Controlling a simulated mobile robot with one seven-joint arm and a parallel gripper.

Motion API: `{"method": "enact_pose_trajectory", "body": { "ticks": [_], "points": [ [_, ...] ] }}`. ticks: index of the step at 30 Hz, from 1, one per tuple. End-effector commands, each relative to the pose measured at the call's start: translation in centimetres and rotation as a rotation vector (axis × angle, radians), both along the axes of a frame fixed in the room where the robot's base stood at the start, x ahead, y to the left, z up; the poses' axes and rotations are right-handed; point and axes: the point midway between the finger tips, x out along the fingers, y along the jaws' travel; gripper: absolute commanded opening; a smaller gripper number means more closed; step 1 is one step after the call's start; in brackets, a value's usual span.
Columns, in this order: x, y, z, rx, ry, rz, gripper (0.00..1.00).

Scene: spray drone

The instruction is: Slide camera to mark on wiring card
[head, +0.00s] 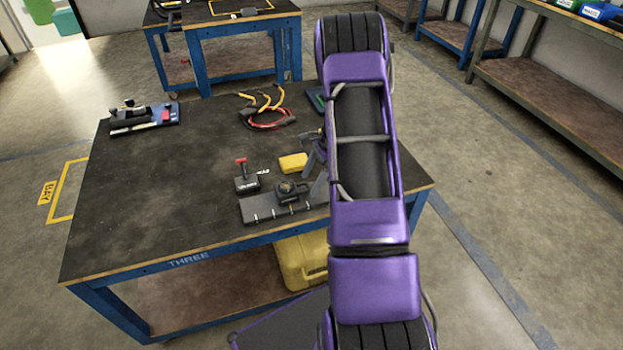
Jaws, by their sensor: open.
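A small dark block with a round front, apparently the camera (291,192), sits on a grey rail plate (262,211) with light marks along its front edge. The plate lies near the front right of the table. I cannot make out the wiring card or its mark. My gripper (316,160) shows only as grey parts at the left edge of my purple arm, just right of and behind the camera. It looks apart from the camera, and most of it is hidden by the arm. Its jaws are open, and nothing is seen in them.
A black box with a red lever (244,177) stands left of the camera. A yellow block (293,163) lies behind it.

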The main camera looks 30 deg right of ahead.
Motion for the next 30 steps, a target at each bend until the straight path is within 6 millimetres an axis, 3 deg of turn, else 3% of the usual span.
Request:
{"method": "enact_pose_trajectory", "body": {
  "ticks": [5, 21, 30],
  "points": [
    [-0.1, -0.7, 1.7, -0.001, -0.002, -0.001, 0.84],
    [-1.0, -5.3, 13.2, -0.003, -0.002, -0.001, 0.84],
    [-1.3, -6.5, 16.0, 0.000, -0.002, -0.001, 0.84]
  ]
}}
